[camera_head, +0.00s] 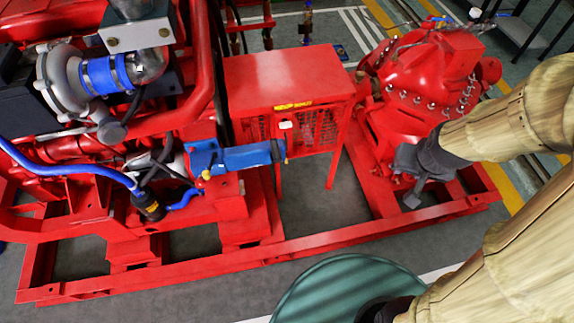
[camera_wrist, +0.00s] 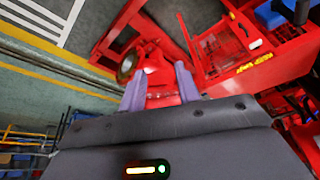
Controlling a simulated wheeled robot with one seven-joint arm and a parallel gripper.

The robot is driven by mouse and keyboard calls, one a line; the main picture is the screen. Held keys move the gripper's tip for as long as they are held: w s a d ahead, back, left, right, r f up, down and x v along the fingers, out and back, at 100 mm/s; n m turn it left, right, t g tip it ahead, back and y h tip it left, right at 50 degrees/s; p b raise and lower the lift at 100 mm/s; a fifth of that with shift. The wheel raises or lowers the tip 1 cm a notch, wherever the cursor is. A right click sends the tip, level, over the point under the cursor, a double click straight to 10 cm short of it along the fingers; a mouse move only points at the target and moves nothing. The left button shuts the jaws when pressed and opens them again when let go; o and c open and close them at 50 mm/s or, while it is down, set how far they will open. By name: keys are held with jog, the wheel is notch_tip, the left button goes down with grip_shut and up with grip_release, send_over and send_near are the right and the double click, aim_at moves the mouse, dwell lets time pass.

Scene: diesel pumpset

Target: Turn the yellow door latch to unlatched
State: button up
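A red box-shaped cabinet (camera_head: 290,80) with mesh sides stands in the middle of the head view. A small yellow strip (camera_head: 293,105) lies on its upper front edge, with a small white fitting (camera_head: 286,124) just below. The yellow strip also shows in the wrist view (camera_wrist: 255,66), at the right; I cannot tell whether it is the latch or a label. My gripper (camera_head: 411,195) is right of the cabinet, in front of the red pump, well apart from the strip. In the wrist view its two fingers (camera_wrist: 161,88) stand apart with nothing held between them.
The red round pump (camera_head: 425,75) stands behind my gripper. A red base frame (camera_head: 330,238) runs along the floor. The engine with blue hoses (camera_head: 105,75) and a blue cylinder (camera_head: 235,157) are left of the cabinet. Open floor (camera_head: 325,205) lies before the cabinet.

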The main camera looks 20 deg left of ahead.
jog(key=w+a+f+n+t+y+b, duration=0.1)
jog(key=w+a+f+t+b, duration=0.1)
jog(key=w+a+f+b, duration=0.5)
jog(key=w+a+f+t+y+b, duration=0.1)
jog(key=w+a+f+t+b, duration=0.15)
jog(key=f+b, duration=0.85)
jog(key=w+a+f+n+t+y+b, duration=0.15)
jog(key=w+a+f+b, duration=0.35)
jog(key=f, duration=0.8)
jog(key=s+a+f+n+t+y+b, duration=0.2)
jog(key=a+f+y+b, duration=0.1)
jog(key=a+f+b, duration=0.4)
jog(key=s+a+f+n+t+y+b, duration=0.1)
jog(key=s+a+f+t+y+b, duration=0.1)
jog(key=a+f+b, duration=0.5)
notch_tip(320, 180, down, 6)
jog(key=t+y+b, duration=0.1)
jog(key=b, duration=0.4)
jog(key=shift+n, duration=0.35)
jog(key=b+x, duration=0.6)
jog(key=x, duration=1.1)
jog(key=shift+w, duration=0.25)
